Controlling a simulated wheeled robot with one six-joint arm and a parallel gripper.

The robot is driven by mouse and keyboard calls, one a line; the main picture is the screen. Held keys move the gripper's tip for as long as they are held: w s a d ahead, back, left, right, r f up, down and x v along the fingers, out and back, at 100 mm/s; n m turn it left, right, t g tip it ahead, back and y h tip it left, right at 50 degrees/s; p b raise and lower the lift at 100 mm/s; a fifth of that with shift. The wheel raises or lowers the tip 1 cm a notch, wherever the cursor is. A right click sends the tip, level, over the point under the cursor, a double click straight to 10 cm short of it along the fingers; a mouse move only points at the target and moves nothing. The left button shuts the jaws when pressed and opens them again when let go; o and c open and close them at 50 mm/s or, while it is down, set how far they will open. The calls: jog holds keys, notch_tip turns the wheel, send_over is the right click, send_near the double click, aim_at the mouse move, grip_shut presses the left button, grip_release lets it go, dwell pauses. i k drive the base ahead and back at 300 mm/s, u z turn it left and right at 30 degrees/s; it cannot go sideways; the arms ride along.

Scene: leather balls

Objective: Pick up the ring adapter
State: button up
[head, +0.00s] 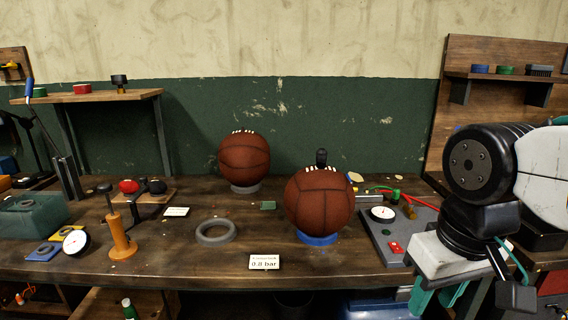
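I cannot tell for certain which thing is the ring adapter. A small ring-like piece shows on a blue mat (43,252) at the table's left front, too small to make out. A larger grey ring (216,231) lies flat and empty at the middle front of the table. My gripper (440,297), with teal fingers, hangs at the lower right, by the table's right front edge. It is far to the right of both rings. Its fingertips are partly hidden and nothing is visibly held.
Two brown leather balls stand on rings, one at the back (244,158) and one in front (319,200). An orange-handled tool (120,237), a dial gauge (75,242) and a green box (32,214) stand left. A grey board (395,235) with a gauge lies right. A "0.8 bar" card (264,262) stands in front.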

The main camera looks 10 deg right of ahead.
aim_at(321, 154)
jog(key=u, duration=0.6)
jog(key=i, duration=0.9)
jog(key=z, duration=0.65)
